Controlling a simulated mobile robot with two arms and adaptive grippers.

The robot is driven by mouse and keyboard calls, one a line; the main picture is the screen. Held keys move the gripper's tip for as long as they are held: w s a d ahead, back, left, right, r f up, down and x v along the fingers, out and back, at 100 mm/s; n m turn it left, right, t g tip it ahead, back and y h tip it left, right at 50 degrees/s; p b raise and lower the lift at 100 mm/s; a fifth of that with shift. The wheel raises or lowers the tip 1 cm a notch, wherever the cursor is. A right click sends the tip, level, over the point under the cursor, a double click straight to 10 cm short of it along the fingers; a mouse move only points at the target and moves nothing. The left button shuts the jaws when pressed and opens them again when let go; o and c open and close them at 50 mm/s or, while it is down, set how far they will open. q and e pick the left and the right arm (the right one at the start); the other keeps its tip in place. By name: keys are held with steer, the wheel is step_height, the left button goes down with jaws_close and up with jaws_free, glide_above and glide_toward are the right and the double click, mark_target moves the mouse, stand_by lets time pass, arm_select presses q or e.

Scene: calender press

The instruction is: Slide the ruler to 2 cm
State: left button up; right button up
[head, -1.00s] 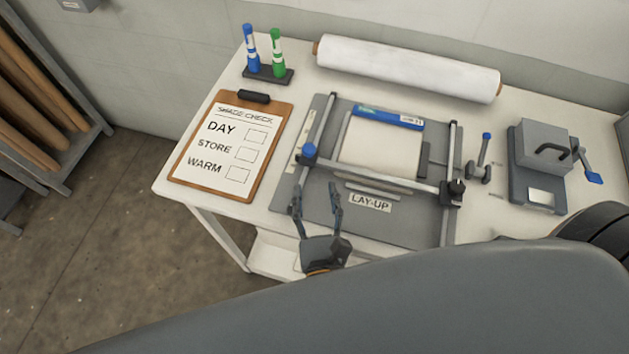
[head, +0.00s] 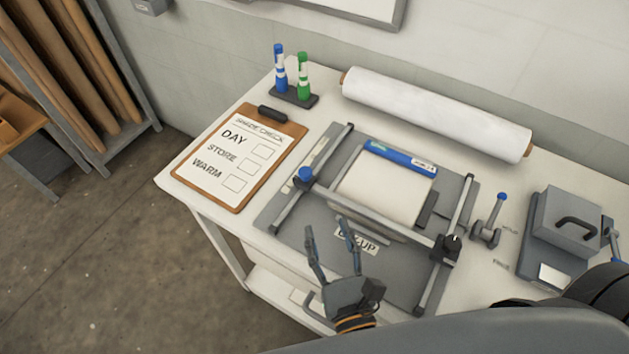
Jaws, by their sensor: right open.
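The ruler is a silver crossbar (head: 398,226) spanning two side rails on the grey lay-up board (head: 290,238). A blue knob (head: 306,174) sits at its left end and a black clamp (head: 447,248) at its right end. A pale strip (head: 320,150) lies beside the left rail; its marks are too small to read. A cream sheet (head: 385,188) with a blue band lies behind the ruler. My right gripper (head: 328,224) is open and empty in front of the ruler, its fingers partly covering the LAY-UP label (head: 364,245). My left gripper is out of view.
A clipboard (head: 213,192) lies left of the board. Blue and green markers (head: 302,77) stand behind it. A white roll (head: 435,112) lies along the back. A small lever (head: 490,232) and a grey box press (head: 565,222) stand to the right.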

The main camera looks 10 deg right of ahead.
steer(key=p, duration=0.3)
glide_toward(307, 177)
steer(key=w, duration=0.3)
steer(key=shift+w+a+r, duration=0.2)
steer(key=shift+w+r, duration=0.1)
steer(key=shift+r, duration=0.05)
steer(key=w+p, duration=0.1)
steer(key=w, duration=0.1)
steer(key=w+p, duration=0.1)
steer(key=w, duration=0.2)
steer(key=shift+w+d+f, duration=0.1)
steer(key=shift+d+f, duration=0.05)
steer(key=shift+f, duration=0.05)
steer(key=shift+w+f, duration=0.1)
steer(key=shift+w, duration=0.35)
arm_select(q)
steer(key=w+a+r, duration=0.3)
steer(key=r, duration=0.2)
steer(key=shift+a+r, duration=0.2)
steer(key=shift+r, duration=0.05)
arm_select(e)
jaws_close()
